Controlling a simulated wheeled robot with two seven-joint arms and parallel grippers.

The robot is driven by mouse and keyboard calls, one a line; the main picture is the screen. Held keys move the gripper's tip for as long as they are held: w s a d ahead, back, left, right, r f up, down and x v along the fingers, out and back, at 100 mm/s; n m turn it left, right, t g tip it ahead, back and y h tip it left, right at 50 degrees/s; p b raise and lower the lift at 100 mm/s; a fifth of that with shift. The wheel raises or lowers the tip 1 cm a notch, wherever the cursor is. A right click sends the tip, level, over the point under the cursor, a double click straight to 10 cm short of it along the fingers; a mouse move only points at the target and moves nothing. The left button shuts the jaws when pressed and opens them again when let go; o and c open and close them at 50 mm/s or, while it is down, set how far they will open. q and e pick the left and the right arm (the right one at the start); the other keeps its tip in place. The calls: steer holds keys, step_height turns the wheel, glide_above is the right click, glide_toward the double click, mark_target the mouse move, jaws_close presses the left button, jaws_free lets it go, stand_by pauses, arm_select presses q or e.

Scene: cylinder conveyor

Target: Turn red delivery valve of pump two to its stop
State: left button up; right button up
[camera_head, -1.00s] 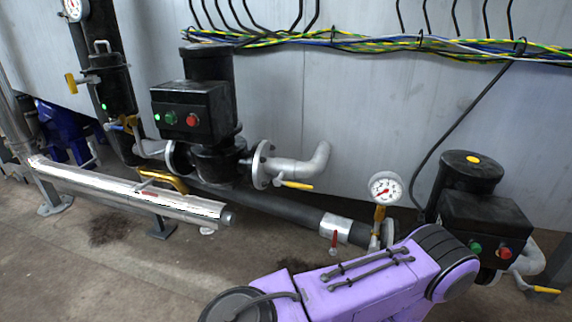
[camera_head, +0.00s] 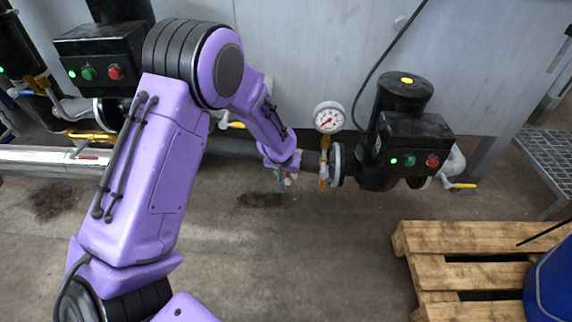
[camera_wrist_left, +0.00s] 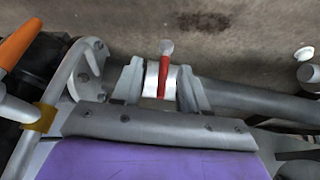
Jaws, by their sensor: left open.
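The red delivery valve lever (camera_wrist_left: 161,82) shows in the left wrist view, crossing a white collar on the dark pipe, with a round grey end at the top. My left gripper (camera_wrist_left: 159,80) is open, with one finger on each side of the lever and a visible gap to both. In the head view my left gripper (camera_head: 282,178) is low at the pipe, left of pump two (camera_head: 385,150), and largely hides the valve. Pump two is black with a yellow cap spot, a green and a red button. My right gripper is not in view.
A pressure gauge (camera_head: 328,117) stands on the pipe just right of my gripper, above an orange lever (camera_head: 323,170). A wooden pallet (camera_head: 450,238) and a blue drum (camera_head: 552,285) are at the lower right. The middle floor is clear.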

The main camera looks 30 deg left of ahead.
arm_select(q)
step_height(320, 180, up, 3)
steer(key=w+a, duration=0.2)
steer(key=b+x, duration=0.4)
steer(key=x, duration=0.4)
steer(key=shift+s+f, duration=0.15)
steer(key=shift+f, duration=0.1)
steer(key=shift+w+f, duration=0.3)
steer(key=shift+f, duration=0.2)
steer(key=shift+c, duration=0.2)
jaws_close()
